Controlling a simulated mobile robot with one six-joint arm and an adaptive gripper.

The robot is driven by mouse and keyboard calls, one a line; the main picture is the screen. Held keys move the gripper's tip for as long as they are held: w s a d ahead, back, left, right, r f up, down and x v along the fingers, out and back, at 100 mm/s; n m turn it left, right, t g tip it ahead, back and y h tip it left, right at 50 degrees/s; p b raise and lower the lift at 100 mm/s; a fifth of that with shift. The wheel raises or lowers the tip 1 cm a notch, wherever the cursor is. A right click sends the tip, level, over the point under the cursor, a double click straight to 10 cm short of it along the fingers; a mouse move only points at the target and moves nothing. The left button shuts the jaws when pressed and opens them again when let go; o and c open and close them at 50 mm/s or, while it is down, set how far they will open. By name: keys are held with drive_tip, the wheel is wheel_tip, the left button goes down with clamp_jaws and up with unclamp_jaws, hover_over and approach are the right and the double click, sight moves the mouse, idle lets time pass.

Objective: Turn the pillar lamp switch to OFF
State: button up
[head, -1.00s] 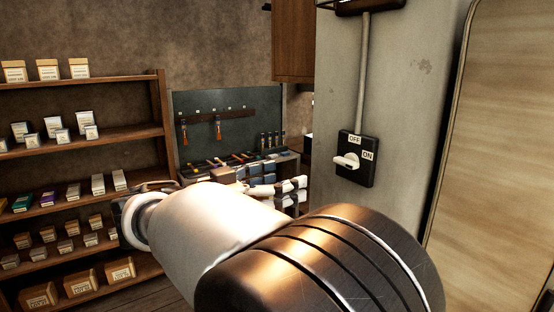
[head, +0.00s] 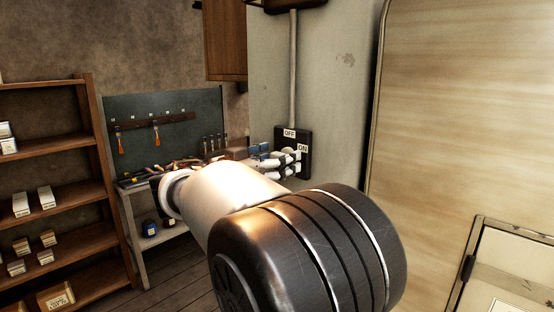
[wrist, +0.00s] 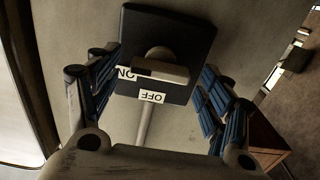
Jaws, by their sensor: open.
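The pillar lamp switch is a black plate (head: 306,168) on the grey pillar, with an OFF label (head: 289,132) on top and an ON label (head: 302,148) at right. In the wrist view the plate (wrist: 185,35) appears upside down. Its pale bar-shaped knob (wrist: 160,71) lies crosswise, one end at the ON label (wrist: 126,73); the OFF label (wrist: 152,97) is below. My gripper (head: 285,163) is in front of the switch and partly hides it in the head view. In the wrist view my gripper (wrist: 161,72) is open, its blue-padded fingers on either side of the plate. Contact with the knob cannot be told.
A conduit (head: 293,70) runs up the pillar (head: 335,100) from the switch. A pale panel (head: 460,110) stands close at right. A tool bench with a pegboard (head: 200,105) and a wooden shelf (head: 65,195) stand at left.

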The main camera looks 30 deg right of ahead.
drive_tip(key=shift+w+d, duration=0.1)
drive_tip(key=shift+d, duration=0.15)
drive_tip(key=shift+c, duration=0.4)
drive_tip(key=c, duration=1)
